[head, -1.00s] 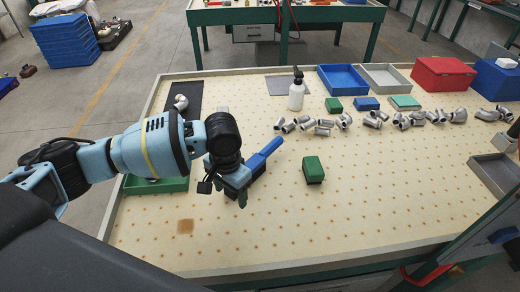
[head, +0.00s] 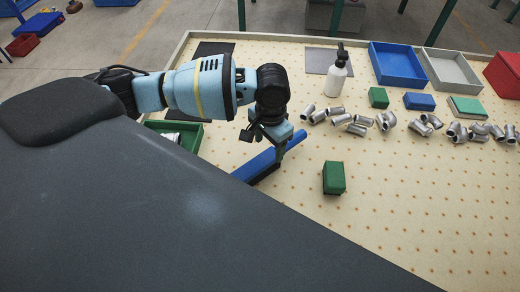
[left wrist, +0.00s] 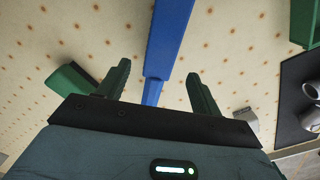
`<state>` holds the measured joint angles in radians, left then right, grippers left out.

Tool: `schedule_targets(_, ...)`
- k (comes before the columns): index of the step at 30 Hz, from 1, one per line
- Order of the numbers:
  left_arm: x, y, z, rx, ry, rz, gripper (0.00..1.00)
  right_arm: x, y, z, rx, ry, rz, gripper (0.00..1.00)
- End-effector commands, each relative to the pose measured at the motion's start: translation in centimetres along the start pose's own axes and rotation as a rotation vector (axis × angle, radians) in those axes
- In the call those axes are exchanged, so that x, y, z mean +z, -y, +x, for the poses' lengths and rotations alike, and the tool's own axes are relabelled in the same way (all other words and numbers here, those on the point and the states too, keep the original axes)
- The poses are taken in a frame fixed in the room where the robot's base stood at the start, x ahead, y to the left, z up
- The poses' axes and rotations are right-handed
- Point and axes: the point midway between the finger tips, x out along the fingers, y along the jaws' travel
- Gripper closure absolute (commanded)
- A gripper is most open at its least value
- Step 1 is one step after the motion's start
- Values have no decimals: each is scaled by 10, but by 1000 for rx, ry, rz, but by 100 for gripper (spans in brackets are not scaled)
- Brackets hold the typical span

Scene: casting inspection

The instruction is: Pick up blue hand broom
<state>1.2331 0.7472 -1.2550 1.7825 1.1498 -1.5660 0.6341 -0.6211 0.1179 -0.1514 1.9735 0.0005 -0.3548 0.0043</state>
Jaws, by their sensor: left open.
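The blue hand broom (head: 250,171) lies on the dotted table, its handle pointing up and right and dark bristles showing along its lower side. My left gripper (head: 276,150) is at the broom's upper right part and partly hides it. In the left wrist view the open left gripper (left wrist: 158,72) has one finger on each side of the blue broom (left wrist: 168,40), with gaps to both. I cannot tell how far the fingertips are above the table. My right gripper is not in view.
A green block (head: 334,177) stands right of the broom. A green tray (head: 188,143) with parts is to the left. Behind are a spray bottle (head: 338,75), metal fittings (head: 360,122) and a blue tray (head: 410,64). My dark body hides the lower left. The table right of the green block is clear.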

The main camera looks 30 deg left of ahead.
Motion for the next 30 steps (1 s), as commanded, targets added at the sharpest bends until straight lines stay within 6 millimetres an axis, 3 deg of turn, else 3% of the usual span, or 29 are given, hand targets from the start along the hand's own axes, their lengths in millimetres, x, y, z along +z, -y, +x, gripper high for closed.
schedule_targets(3,0,0,13,0,3,0,35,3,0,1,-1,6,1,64)
schedule_targets(9,-1,0,18,0,1,0,35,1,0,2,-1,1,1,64)
schedule_targets(19,-4,-1,61,0,2,0,35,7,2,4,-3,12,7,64)
schedule_targets(28,-4,-1,64,-1,-1,0,35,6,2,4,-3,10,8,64)
schedule_targets(30,-4,-1,64,-1,-1,0,41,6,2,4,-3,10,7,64)
